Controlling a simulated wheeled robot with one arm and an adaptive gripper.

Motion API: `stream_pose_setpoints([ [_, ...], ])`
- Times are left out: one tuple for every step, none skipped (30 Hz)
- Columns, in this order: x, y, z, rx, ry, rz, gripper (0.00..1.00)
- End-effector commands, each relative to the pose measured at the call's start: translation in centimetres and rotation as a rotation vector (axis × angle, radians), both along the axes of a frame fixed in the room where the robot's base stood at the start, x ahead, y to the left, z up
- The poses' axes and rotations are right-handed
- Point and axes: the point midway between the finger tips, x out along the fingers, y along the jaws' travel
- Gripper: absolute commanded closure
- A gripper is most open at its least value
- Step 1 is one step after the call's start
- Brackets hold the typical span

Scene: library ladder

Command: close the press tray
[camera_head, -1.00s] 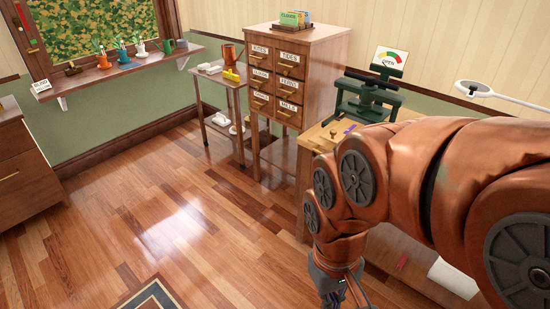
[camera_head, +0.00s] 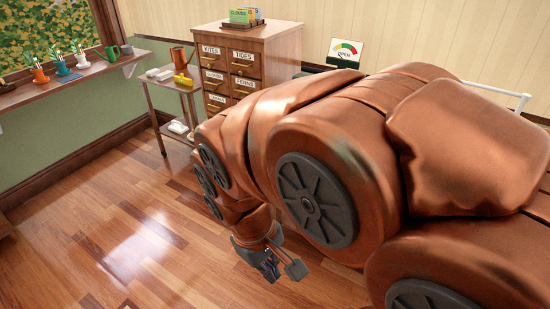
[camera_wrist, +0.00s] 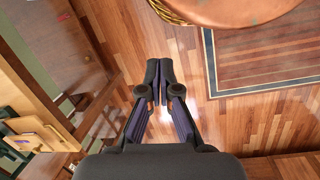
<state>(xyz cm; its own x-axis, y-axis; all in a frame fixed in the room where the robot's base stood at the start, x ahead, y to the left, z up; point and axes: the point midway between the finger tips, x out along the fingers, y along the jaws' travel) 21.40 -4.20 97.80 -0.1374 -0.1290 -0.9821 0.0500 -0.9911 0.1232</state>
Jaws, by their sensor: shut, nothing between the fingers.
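The press is almost wholly hidden behind my arm in the head view; only a sliver of what seems its dark top (camera_head: 312,70) shows. The gauge card (camera_head: 345,51) above it has a red-to-green dial and reads "OPEN". The press tray cannot be made out in either current view. My gripper (camera_head: 284,270) hangs low over the wooden floor, apart from the furniture. In the wrist view my gripper (camera_wrist: 159,70) is shut and empty, with its fingers together above the floor.
A labelled drawer cabinet (camera_head: 278,48) stands against the wall, beside a small side table (camera_head: 162,98). A shelf (camera_head: 70,84) with potted plants is at left. The wrist view shows a rug (camera_wrist: 260,88) and a wicker-rimmed round thing (camera_wrist: 180,14). Open floor lies left.

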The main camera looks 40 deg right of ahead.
Motion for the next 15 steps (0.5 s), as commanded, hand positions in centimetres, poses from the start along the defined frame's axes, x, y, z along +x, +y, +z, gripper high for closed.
stream_pose_setpoints([
  [1.2,-2.1,-2.0,-0.063,-0.001,0.025,1.00],
  [2.0,-3.7,-2.6,-0.109,0.000,0.050,1.00],
  [3.1,-5.8,-3.3,-0.172,0.004,0.087,1.00],
  [4.0,-7.5,-3.7,-0.224,0.011,0.118,1.00],
  [4.8,-9.1,-4.1,-0.274,0.020,0.153,1.00],
  [6.0,-11.3,-4.5,-0.342,0.038,0.203,1.00],
  [6.8,-12.8,-4.7,-0.390,0.055,0.243,1.00],
  [7.6,-14.2,-4.8,-0.440,0.074,0.282,1.00],
  [8.8,-16.0,-5.0,-0.502,0.103,0.342,1.00],
  [9.8,-17.3,-5.1,-0.549,0.126,0.388,1.00],
  [10.8,-18.5,-5.1,-0.593,0.150,0.434,1.00],
  [12.1,-20.0,-5.2,-0.651,0.192,0.500,1.00],
  [13.1,-21.0,-5.4,-0.691,0.224,0.552,1.00],
  [14.2,-21.9,-5.5,-0.731,0.257,0.605,1.00],
  [15.7,-23.0,-5.7,-0.779,0.307,0.678,1.00],
])
